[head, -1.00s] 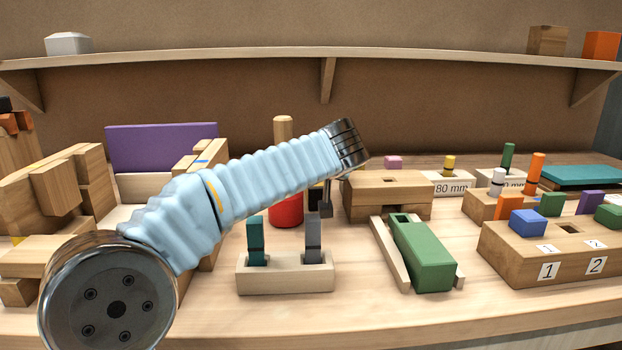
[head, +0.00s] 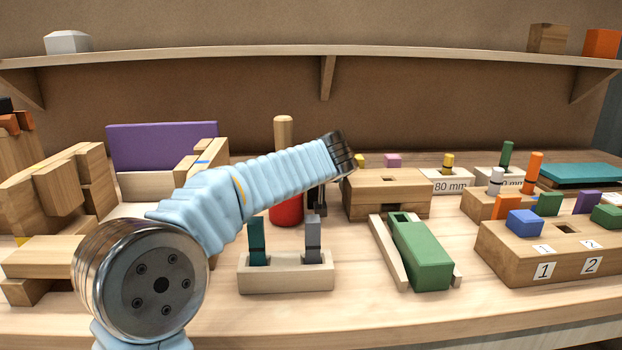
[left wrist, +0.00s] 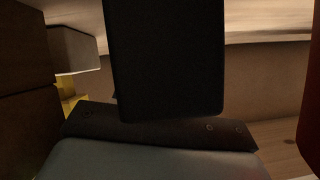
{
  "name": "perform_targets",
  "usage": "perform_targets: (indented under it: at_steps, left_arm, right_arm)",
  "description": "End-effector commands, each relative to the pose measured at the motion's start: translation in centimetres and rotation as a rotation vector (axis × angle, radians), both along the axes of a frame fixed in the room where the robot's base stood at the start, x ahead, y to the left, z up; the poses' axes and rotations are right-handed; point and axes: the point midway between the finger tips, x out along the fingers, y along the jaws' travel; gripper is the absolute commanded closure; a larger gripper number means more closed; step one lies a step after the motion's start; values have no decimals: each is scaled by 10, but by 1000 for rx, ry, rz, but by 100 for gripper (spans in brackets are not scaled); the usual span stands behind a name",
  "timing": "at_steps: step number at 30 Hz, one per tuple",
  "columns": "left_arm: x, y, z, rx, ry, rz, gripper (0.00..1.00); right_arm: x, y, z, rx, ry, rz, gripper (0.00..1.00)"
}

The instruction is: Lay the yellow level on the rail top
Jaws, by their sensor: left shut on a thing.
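My left arm comes in from the left, and its forearm hides most of my left gripper; a dark part of it (head: 321,196) shows below the wrist. In the left wrist view, dark gripper parts (left wrist: 165,118) fill the middle. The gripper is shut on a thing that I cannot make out. A small yellow patch (left wrist: 72,95) shows at the left there, under a pale block; I cannot tell whether it is the level. I cannot pick out the yellow level or the rail top for certain in the head view. My right gripper is not in view.
A red cylinder (head: 287,211) stands behind my forearm. A small rack (head: 285,279), a green block (head: 420,256) and a numbered block (head: 505,258) stand in front. The front strip is clear.

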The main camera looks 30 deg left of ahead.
Motion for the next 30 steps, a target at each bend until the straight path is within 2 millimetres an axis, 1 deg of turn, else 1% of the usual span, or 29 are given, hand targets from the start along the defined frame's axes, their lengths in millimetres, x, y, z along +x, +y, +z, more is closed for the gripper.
perform_targets:
  at_steps: [1, 3, 11, 14, 16, 20, 26, 30]
  left_arm:
    - [0, 0, 0, 0, 0, 0, 90]
    - [0, 0, 0, 0, -1, 0, 100]
    - [0, 0, 3, 0, -1, 0, 100]
    - [0, 0, 10, -1, -3, 0, 100]
    - [0, 0, 18, -1, -4, -1, 100]
    - [1, 0, 43, -1, -6, 1, 100]
    - [1, 0, 96, 0, -5, 0, 100]
    - [1, -1, 134, -1, -5, -1, 100]
  right_arm:
    - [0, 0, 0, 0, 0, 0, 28]
    - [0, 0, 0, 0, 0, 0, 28]
    - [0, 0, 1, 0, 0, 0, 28]
    - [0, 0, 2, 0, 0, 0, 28]
    - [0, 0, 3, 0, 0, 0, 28]
    - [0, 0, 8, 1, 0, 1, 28]
    - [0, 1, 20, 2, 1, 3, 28]
    - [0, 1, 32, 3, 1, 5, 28]
